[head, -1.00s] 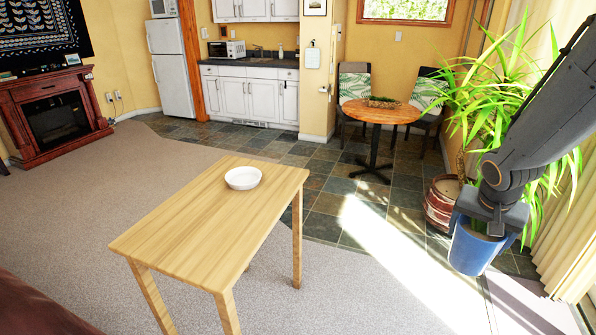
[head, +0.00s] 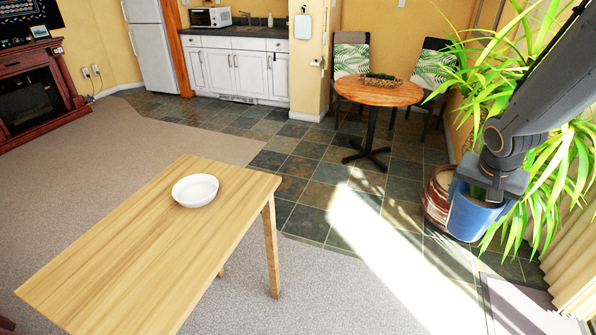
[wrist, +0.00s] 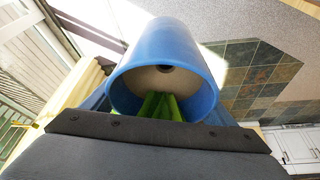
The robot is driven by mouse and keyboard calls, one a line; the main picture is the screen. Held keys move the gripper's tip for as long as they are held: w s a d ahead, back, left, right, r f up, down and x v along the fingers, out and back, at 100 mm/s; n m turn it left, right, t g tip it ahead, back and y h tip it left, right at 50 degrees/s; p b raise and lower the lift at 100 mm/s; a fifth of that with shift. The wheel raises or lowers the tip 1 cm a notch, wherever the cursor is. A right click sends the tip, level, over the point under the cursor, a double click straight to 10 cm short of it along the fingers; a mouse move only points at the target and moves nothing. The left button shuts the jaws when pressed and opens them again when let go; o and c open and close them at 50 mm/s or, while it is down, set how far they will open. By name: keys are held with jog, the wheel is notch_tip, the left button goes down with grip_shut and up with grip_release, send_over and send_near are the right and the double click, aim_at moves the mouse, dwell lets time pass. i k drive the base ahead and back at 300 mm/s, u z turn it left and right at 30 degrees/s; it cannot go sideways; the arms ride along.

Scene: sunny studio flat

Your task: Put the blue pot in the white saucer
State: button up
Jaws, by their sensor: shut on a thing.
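The blue pot (head: 470,217) hangs in my gripper (head: 490,188) at the right of the head view, apart from the table. My gripper is shut on it from above, and the fingertips are hard to make out. In the wrist view the blue pot (wrist: 190,50) fills the top middle, its round opening facing the camera, with something green inside. The white saucer (head: 195,191) is a shallow round dish. It sits empty on the far part of the wooden table (head: 125,255), well to the left of the pot.
A leafy plant (head: 560,160) and a reddish planter (head: 437,195) are behind and beside the pot. A round table (head: 378,92) with two chairs stands farther back. Tiled floor lies open between the wooden table and the pot.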

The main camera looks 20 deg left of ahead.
aim_at(187, 195)
jog(key=i, duration=1.8)
jog(key=u, duration=0.65)
jog(key=i, duration=0.95)
jog(key=u, duration=3.25)
